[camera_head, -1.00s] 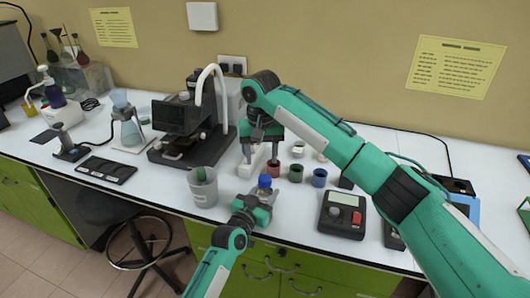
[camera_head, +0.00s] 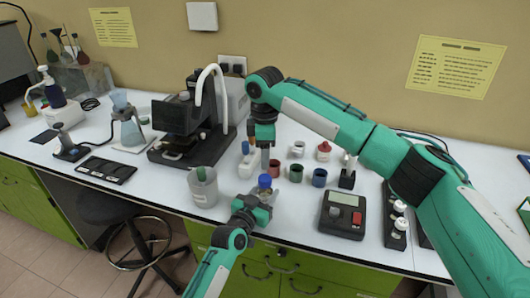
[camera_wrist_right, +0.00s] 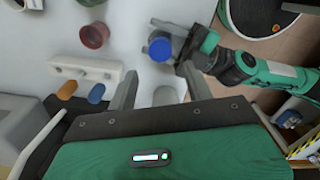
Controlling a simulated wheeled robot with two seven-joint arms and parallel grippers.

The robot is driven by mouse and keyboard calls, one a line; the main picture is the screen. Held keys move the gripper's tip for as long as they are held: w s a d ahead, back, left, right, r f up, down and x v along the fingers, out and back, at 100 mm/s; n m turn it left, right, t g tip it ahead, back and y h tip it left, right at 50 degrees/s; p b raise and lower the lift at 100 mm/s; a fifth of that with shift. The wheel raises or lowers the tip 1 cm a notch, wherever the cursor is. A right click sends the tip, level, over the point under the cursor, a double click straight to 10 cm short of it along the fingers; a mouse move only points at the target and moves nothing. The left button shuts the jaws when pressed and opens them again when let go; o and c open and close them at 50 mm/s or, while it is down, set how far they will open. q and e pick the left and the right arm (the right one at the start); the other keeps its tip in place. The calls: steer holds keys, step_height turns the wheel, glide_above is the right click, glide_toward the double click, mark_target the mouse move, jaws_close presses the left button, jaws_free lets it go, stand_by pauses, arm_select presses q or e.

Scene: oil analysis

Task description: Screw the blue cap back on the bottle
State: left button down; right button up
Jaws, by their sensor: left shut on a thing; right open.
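The bottle (camera_head: 264,192) stands upright at the bench's front edge. The blue cap (camera_head: 265,180) sits on its top; I cannot tell how tightly it is seated. My left gripper (camera_head: 261,207) is shut on the bottle from the front and hides much of it. My right gripper (camera_head: 264,166) is open and empty, pointing down just behind and above the cap. In the right wrist view, the blue cap (camera_wrist_right: 160,49) lies ahead of the spread fingers of my right gripper (camera_wrist_right: 158,73), and my left gripper (camera_wrist_right: 190,52) is beside it.
A beaker (camera_head: 203,188) stands close left of the bottle. Red (camera_head: 274,168), green (camera_head: 296,173) and blue (camera_head: 319,178) cups stand behind and right. A white rack (camera_head: 247,164) is behind left. A dark device (camera_head: 342,215) sits right; the bench between is clear.

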mark_target(265, 178)
steer(key=shift+n, duration=0.4)
steer(key=shift+f, duration=0.1)
steer(key=shift+f, duration=3.95)
steer(key=shift+c, duration=0.3)
steer(key=c, duration=0.9)
steer(key=m, duration=0.4)
steer(key=shift+m, duration=0.3)
steer(key=m, duration=0.3)
steer(key=shift+m, duration=0.3)
steer(key=o, duration=1)
steer(key=shift+o, duration=0.2)
